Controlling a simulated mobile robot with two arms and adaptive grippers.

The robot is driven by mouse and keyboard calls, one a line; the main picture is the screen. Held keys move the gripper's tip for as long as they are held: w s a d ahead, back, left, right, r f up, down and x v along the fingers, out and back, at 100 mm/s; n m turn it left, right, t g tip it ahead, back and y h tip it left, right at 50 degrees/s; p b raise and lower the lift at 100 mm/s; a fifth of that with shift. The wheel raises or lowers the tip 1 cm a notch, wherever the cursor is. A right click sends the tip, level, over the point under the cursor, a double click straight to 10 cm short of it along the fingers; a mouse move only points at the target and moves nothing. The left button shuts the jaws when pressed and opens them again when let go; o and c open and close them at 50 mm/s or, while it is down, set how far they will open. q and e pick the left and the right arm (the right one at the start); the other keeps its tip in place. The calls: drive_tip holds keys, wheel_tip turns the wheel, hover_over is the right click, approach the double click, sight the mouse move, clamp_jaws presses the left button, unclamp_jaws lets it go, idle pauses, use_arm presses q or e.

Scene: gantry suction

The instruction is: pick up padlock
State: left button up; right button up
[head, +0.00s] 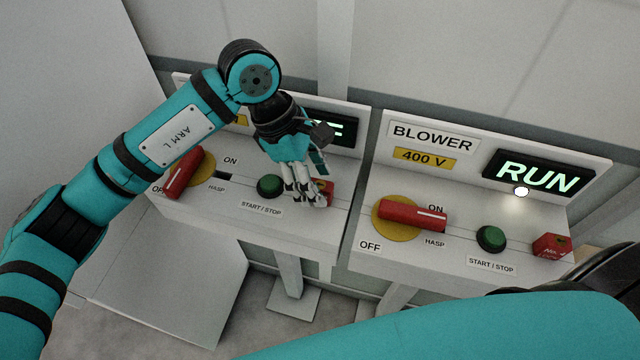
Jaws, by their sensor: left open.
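A small red block, likely the padlock (326,187), sits at the right end of the left panel's ledge, partly hidden behind my left gripper. My left gripper (306,199) points down over the ledge, with its fingers in front of the red block and just right of the green button. It is open; I cannot tell whether the fingers touch the block. A similar red block with white writing (552,245), also padlock-like, sits at the right end of the blower panel's ledge. My right gripper is out of view.
The left panel has a red switch handle (183,174) on a yellow disc and a green button (269,186). The blower panel has a red handle (412,215) set sideways, a green button (491,238) and a lit RUN display (538,175). A narrow gap separates the panels.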

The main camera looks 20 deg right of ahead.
use_arm(q)
drive_tip(key=shift+x, duration=0.95)
drive_tip(key=shift+s+d+f, duration=0.1)
drive_tip(key=shift+f, duration=0.1)
drive_tip(key=c, duration=0.6)
clamp_jaws()
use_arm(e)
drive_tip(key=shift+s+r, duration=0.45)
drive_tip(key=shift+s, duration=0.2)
